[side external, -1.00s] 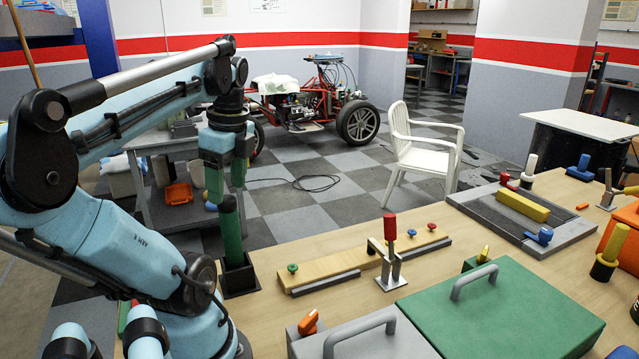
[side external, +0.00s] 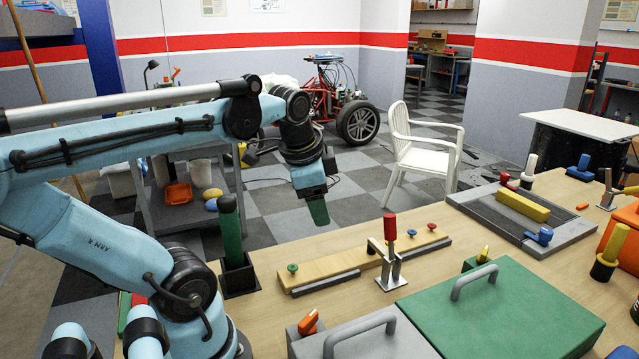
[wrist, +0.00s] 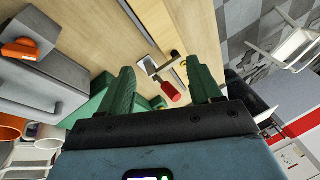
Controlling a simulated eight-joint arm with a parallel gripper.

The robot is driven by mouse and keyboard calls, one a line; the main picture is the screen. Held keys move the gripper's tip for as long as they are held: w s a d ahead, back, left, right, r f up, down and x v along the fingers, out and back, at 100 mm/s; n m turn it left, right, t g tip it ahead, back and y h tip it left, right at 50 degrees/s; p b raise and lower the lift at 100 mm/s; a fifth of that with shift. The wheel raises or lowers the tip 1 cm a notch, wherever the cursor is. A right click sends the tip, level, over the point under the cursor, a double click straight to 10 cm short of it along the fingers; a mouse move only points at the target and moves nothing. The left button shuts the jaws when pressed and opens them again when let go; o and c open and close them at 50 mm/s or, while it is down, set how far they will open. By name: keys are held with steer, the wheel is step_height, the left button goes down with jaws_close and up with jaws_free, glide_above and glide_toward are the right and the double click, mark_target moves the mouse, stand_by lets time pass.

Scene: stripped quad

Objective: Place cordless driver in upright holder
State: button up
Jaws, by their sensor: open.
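A green cylinder with a black top (side external: 231,222), which I take for the cordless driver, stands upright in a black square holder (side external: 240,278) at the left edge of the bench in the side view. Its lower end is hidden inside the holder. My gripper (side external: 318,212) is up and to the right of it, clear of it, tilted downward. In the wrist view my gripper (wrist: 163,85) shows two green fingers spread apart with nothing held. The driver and holder do not show in the wrist view.
A clamp with a red handle (side external: 390,230) stands near a wooden strip (side external: 340,265) right of the holder. A green case (side external: 500,310) and a grey case (side external: 365,345) lie in front. A grey tray with a yellow block (side external: 522,206) is farther right.

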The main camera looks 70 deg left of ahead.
steer(key=w+d+f+n+t+h, duration=0.1)
steer(key=w+d+f+n, duration=0.1)
steer(key=d, duration=0.3)
steer(key=w+d+f+n+t+h, duration=0.1)
steer(key=w+d+f+n+t, duration=0.1)
steer(key=d, duration=0.4)
steer(key=shift+w+d+f+t, duration=0.15)
steer(key=shift+f+t, duration=0.15)
steer(key=shift+f, duration=0.2)
steer(key=shift+c, duration=0.2)
